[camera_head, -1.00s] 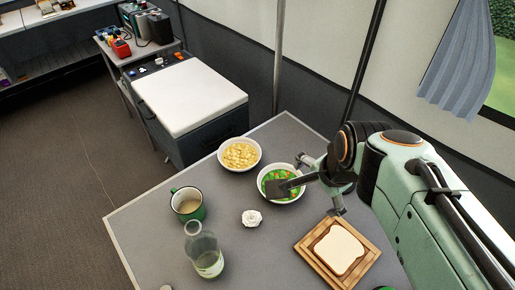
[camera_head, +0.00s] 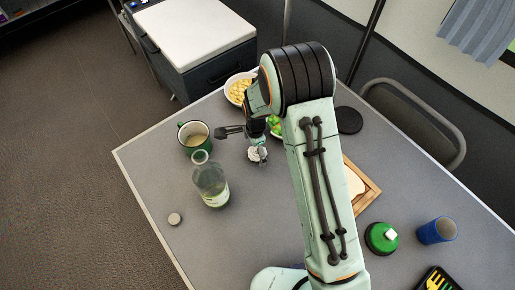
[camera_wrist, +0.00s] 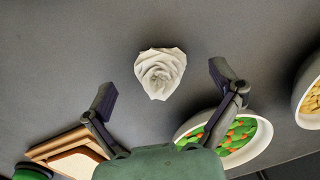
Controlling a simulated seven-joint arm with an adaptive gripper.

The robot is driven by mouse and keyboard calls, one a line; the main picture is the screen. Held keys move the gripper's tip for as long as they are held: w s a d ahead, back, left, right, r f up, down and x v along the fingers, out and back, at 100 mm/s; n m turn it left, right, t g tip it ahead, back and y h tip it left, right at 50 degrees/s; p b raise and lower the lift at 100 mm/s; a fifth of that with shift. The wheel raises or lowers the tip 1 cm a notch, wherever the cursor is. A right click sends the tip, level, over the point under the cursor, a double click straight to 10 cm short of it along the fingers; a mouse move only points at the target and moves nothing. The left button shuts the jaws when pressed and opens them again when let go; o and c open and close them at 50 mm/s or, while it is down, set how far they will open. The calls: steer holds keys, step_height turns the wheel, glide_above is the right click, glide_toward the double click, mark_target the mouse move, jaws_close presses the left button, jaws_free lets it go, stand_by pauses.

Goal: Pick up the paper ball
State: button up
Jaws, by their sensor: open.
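The white crumpled paper ball (camera_wrist: 160,73) lies on the grey table. In the wrist view it sits ahead of my gripper (camera_wrist: 164,82), centred between the two spread fingers and not touched by either. In the head view the paper ball (camera_head: 257,155) is partly covered by my gripper (camera_head: 243,143), which is over it. My gripper is open and empty.
A green mug (camera_head: 194,136) and a glass bottle (camera_head: 210,182) stand left of the ball. A bowl of green and orange vegetables (camera_wrist: 238,135) is close by one finger. A wooden board with bread (camera_head: 366,190) lies to the right. A bowl of yellow food (camera_head: 238,87) stands behind.

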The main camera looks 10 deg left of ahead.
steer(key=shift+f, duration=0.95)
steer(key=c, duration=0.9)
